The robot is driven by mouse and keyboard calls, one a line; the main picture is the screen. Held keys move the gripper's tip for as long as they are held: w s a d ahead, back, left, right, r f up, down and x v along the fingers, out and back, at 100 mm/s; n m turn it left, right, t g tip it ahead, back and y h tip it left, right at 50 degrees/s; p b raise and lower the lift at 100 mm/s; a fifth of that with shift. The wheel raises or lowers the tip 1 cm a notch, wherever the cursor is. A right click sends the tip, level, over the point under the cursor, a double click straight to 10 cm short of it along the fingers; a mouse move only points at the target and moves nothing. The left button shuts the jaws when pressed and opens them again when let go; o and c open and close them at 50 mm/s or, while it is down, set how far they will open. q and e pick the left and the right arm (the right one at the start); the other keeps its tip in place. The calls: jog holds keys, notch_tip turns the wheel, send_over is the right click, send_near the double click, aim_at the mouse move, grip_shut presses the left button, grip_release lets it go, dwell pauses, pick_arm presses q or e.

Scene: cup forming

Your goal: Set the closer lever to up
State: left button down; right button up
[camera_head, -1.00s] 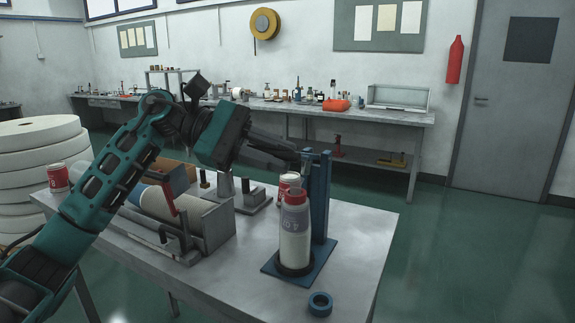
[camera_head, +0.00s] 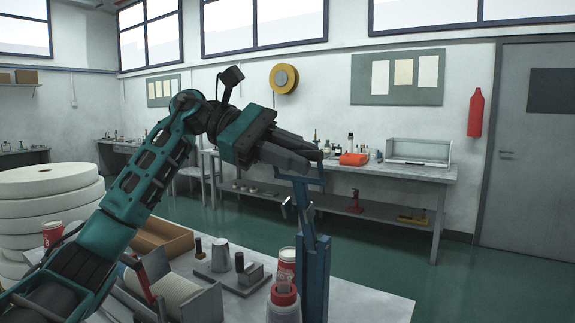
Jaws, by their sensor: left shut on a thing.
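The closer is a blue upright post (camera_head: 316,275) near the front of the table. Its blue lever (camera_head: 312,186) stands up above the top of the post, with a pale metal link (camera_head: 299,208) beside it. My left gripper (camera_head: 314,158) is at the upper end of the lever and shut on it. The dark fingers partly hide the grip. My right gripper is out of view.
A red-and-white cup (camera_head: 287,262) stands behind the bottle. Metal fixtures (camera_head: 222,256) and a brown tray (camera_head: 165,242) stand left of the closer on the grey table (camera_head: 365,300). The table right of the post is clear.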

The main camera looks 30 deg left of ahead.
pick_arm(q)
jog(key=w+r+n+g, duration=0.1)
jog(key=w+n+g, duration=0.1)
jog(key=w, duration=0.4)
jog(key=shift+n, duration=0.4)
jog(key=shift+w+d+r, duration=0.1)
jog(key=shift+r, duration=0.05)
jog(key=c, duration=1.1)
grip_release()
jog(key=shift+w, duration=0.15)
jog(key=v, duration=0.7)
jog(key=shift+r, duration=0.15)
jog(key=shift+a, duration=0.25)
